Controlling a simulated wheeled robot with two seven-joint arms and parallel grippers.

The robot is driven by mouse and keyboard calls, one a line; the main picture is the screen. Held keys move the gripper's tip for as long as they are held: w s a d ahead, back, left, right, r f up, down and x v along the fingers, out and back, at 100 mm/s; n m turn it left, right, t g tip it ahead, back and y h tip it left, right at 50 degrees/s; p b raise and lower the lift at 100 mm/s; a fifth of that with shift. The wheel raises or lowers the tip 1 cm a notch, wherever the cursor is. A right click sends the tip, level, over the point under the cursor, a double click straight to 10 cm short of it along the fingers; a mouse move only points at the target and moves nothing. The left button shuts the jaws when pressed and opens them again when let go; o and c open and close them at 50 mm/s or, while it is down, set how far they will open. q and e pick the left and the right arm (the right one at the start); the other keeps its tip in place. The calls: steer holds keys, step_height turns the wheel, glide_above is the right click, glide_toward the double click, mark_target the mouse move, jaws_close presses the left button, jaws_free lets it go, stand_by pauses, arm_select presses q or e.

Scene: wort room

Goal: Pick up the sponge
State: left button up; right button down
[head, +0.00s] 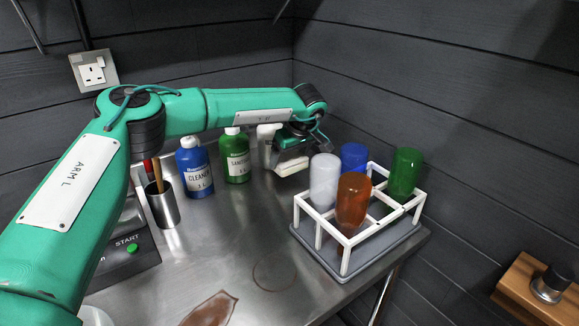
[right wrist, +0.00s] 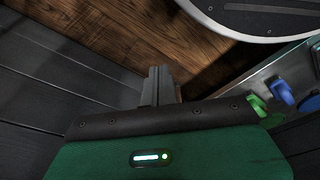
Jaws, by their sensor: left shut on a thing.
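My left gripper (head: 290,150) is at the back of the steel worktop, beyond the green bottle. It is shut on a pale, block-like thing, which I take to be the sponge (head: 292,166). The sponge is small in the head view and partly hidden by the gripper; whether it touches the worktop I cannot tell. My right gripper (right wrist: 161,85) shows in the right wrist view as two grey fingers close together, with nothing visible between them, above a wooden floor.
A white bottle rack (head: 345,238) with several coloured bottles stands right of the left gripper. A blue cleaner bottle (head: 195,168), a green sanitiser bottle (head: 234,157) and a metal cup (head: 163,205) stand left. A brown spill (head: 211,309) lies in front. The middle worktop is mostly clear.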

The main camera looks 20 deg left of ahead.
arm_select(q)
steer(key=s+a, duration=0.3)
steer(key=s, duration=0.1)
steer(key=s+a+b, duration=0.1)
steer(key=s+a, duration=0.3)
steer(key=s, duration=0.1)
steer(key=s+a+b, duration=0.1)
steer(key=s+a, duration=0.3)
steer(key=s, duration=0.1)
steer(key=shift+s, duration=0.1)
arm_select(e)
step_height(320, 180, up, 7)
steer(key=w, duration=0.2)
steer(key=shift+a, duration=0.45)
steer(key=shift+r, duration=0.1)
arm_select(q)
steer(key=shift+o, duration=1.2)
steer(key=shift+c, duration=0.8)
steer(key=shift+f, duration=0.1)
arm_select(e)
steer(key=shift+s, duration=0.1)
